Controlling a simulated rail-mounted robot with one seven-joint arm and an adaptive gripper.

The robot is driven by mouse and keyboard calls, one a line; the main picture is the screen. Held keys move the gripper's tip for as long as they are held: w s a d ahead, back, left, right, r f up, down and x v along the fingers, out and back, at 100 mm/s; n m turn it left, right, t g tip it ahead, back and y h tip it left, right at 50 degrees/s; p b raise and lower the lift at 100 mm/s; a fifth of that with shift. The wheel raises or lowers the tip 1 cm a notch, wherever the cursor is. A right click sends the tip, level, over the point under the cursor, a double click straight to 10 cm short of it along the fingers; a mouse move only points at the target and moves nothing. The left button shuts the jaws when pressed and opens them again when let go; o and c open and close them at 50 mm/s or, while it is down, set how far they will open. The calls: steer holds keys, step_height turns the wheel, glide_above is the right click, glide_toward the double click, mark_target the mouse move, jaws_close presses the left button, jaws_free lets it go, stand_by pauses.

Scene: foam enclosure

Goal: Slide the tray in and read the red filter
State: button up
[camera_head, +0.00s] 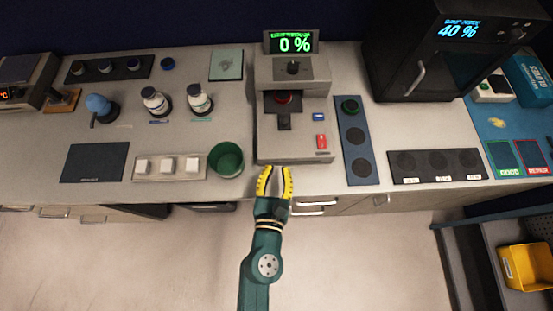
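The beige reader (267,141) stands in the middle of the bench with a dark slot in its front. Its screen (295,45) shows a green "0 %". A dark tray (284,121) sticks out toward me from the slot. The red filter (283,98) sits at the tray's inner part, under the reader's upper housing; part of it may be hidden. My gripper (275,170) has yellow fingers spread apart with nothing between them. It is in front of the reader, near the bench's front edge, apart from the tray.
A blue button (318,117) and a red switch (321,141) are on the reader's right side. A black oven (430,65) reading "40 %" stands at right.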

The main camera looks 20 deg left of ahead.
steer(key=o, duration=0.5)
steer(key=d+m+h, duration=0.1)
steer(key=d+h, duration=0.1)
steer(key=d+f+m+g+h, duration=0.1)
steer(key=d+h, duration=0.1)
steer(key=d, duration=0.1)
steer(key=shift+w+d+f+m+p, duration=0.1)
steer(key=shift+w+f+m+p, duration=0.1)
steer(key=shift+m+p, duration=0.15)
step_height(320, 180, up, 2)
steer(key=g+h+p, duration=0.1)
steer(key=g+p, duration=0.1)
steer(key=p, duration=0.1)
steer(key=y+p, duration=0.2)
glide_toward(284, 120)
steer(key=b+x, duration=0.3)
steer(key=x, duration=0.7)
steer(key=shift+d+b, duration=0.15)
steer(key=shift+b, duration=0.15)
steer(key=shift+o, duration=0.2)
jaws_close()
